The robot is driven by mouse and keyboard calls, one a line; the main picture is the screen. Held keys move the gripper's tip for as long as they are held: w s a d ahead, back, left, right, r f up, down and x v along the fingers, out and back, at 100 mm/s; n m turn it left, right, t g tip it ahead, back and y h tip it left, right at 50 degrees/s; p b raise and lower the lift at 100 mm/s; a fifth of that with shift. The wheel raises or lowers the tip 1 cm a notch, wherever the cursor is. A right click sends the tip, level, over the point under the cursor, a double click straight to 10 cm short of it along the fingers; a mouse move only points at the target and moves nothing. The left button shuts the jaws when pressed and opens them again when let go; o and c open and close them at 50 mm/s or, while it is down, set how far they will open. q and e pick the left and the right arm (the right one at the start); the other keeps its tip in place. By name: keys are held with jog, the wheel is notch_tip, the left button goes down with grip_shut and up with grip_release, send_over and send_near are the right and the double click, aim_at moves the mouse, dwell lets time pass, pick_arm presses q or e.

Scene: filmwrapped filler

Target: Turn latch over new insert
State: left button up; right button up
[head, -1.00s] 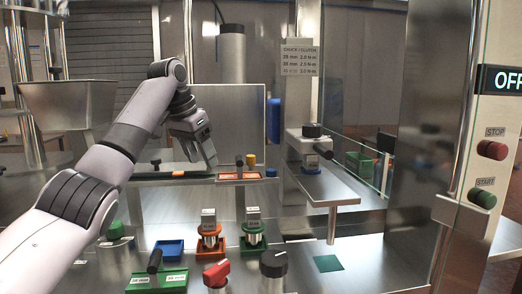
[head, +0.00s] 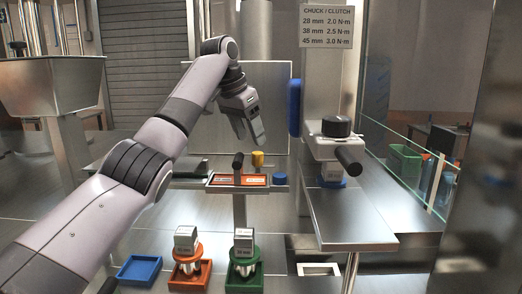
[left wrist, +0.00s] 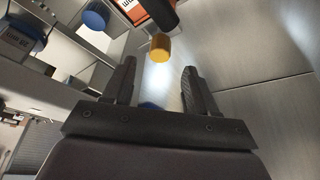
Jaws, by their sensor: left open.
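An orange insert (head: 238,180) with a white label lies in the metal holder at mid-scene. An upright black handle (head: 238,160) stands at it. A yellow knob (head: 257,159), seemingly the latch, stands behind the insert. My left gripper (head: 250,141) is open and empty, pointing down just above the yellow knob. In the left wrist view, the yellow knob (left wrist: 160,46) is beyond the fingertips (left wrist: 158,78), roughly between them in line but apart from them. The orange insert (left wrist: 132,10) and black handle (left wrist: 162,14) lie past it. My right gripper is not in view.
A blue knob (head: 279,178) sits right of the insert; it also shows in the left wrist view (left wrist: 96,15). A chuck head with a black knob (head: 336,126) stands to the right. Orange (head: 188,277) and green (head: 243,278) stands and a blue tray (head: 139,270) are in front.

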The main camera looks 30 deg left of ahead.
aim_at(256, 153)
pick_arm(q)
jog(key=shift+x, duration=3.05)
jog(key=shift+s, duration=0.1)
jog(key=c, duration=1.1)
